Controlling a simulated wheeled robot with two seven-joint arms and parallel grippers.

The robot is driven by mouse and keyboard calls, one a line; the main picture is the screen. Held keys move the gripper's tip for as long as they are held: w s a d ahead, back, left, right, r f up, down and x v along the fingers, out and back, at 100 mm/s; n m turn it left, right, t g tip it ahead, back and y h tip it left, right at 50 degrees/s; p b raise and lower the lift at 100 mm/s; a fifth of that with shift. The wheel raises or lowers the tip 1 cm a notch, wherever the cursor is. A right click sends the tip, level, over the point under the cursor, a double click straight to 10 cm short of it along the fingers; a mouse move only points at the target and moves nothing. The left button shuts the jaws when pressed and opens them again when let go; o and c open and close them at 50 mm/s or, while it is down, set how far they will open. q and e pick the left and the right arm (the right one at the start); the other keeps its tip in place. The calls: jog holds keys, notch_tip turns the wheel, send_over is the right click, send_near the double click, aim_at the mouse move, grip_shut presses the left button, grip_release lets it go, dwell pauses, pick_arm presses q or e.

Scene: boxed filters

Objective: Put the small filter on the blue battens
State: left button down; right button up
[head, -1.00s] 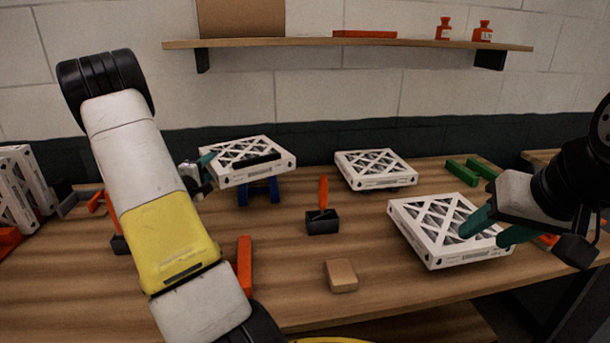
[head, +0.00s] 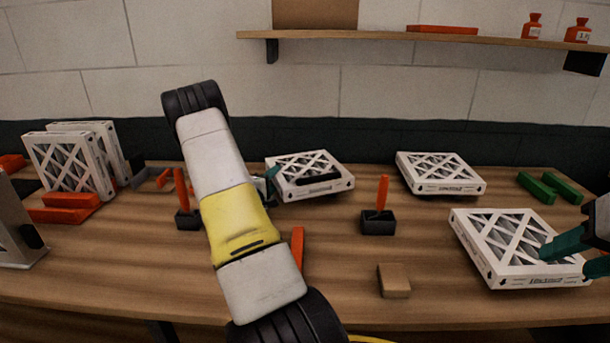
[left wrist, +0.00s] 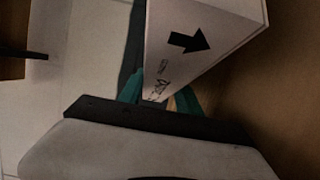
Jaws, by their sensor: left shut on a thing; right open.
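The held white filter (head: 305,187), with a lattice top and a dark strip across it, lies roughly level at the middle back of the bench. My left gripper (head: 269,184) is shut on its left side, partly hidden behind my own arm. In the left wrist view, the filter's white side with a black arrow (left wrist: 205,40) stands between the teal fingers of the left gripper (left wrist: 158,94). The blue battens are not visible now; the filter's underside is hidden. My right gripper (head: 570,259) is open at the right edge of the front right filter (head: 490,250).
Another filter (head: 440,186) lies at the back right, left of green battens (head: 550,187). Upright filters (head: 75,165) stand at the left, behind red battens (head: 65,207). A black holder (head: 378,225) and a tan block (head: 394,281) stand on the middle bench.

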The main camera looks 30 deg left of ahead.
pick_arm(q)
jog(key=c, duration=0.8)
grip_release()
jog(key=shift+f, duration=0.1)
jog(key=shift+c, duration=0.2)
jog(key=s, duration=0.4)
jog(key=s+d, duration=0.1)
jog(key=s, duration=0.3)
jog(key=s+d, duration=0.1)
jog(key=s, duration=0.2)
jog(key=shift+s, duration=0.4)
